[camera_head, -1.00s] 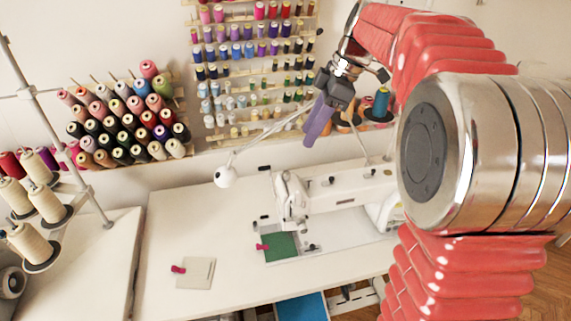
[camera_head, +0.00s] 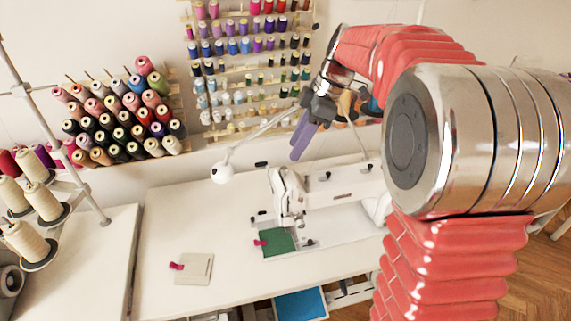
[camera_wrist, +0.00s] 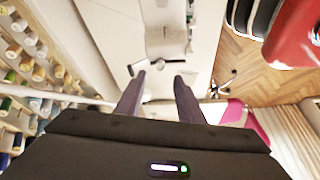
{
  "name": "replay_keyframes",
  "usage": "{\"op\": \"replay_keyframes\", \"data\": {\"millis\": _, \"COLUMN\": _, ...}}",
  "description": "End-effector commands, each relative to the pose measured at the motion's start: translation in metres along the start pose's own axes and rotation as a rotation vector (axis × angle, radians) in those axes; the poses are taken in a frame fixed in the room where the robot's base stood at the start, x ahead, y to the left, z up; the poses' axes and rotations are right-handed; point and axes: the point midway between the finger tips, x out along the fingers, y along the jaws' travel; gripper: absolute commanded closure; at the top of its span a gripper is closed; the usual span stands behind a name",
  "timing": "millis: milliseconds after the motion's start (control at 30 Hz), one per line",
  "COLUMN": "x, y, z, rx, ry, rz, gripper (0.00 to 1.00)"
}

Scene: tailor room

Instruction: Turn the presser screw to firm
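The white sewing machine (camera_head: 345,182) stands on the white table, its head (camera_head: 288,190) at its left end. I cannot make out the presser screw at this size. Green cloth (camera_head: 275,242) with a pink clip lies at the machine's needle area. My gripper (camera_head: 300,152) is in the air above and behind the machine head, its purple fingers pointing down and clear of it. In the wrist view my gripper (camera_wrist: 160,75) has its two fingers apart with nothing held between them. White machine parts (camera_wrist: 166,38) show beyond the fingertips there.
A white lamp (camera_head: 222,172) on a thin arm stands left of my gripper, its arm reaching near the fingers. Thread racks (camera_head: 245,70) line the wall behind. A beige cloth piece (camera_head: 195,268) with a pink clip lies on the table's front left.

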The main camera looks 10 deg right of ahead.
Motion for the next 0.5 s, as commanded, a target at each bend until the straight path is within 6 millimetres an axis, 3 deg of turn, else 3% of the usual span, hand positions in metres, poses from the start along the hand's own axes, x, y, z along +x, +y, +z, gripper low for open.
{"op": "replay_keyframes", "data": {"millis": 300, "x": 0.050, "y": -0.001, "z": 0.000, "rx": 0.000, "ry": 0.001, "rz": -0.002, "gripper": 0.65}}
{"op": "replay_keyframes", "data": {"millis": 500, "x": 0.071, "y": 0.000, "z": 0.000, "rx": 0.000, "ry": 0.000, "rz": -0.001, "gripper": 0.65}}
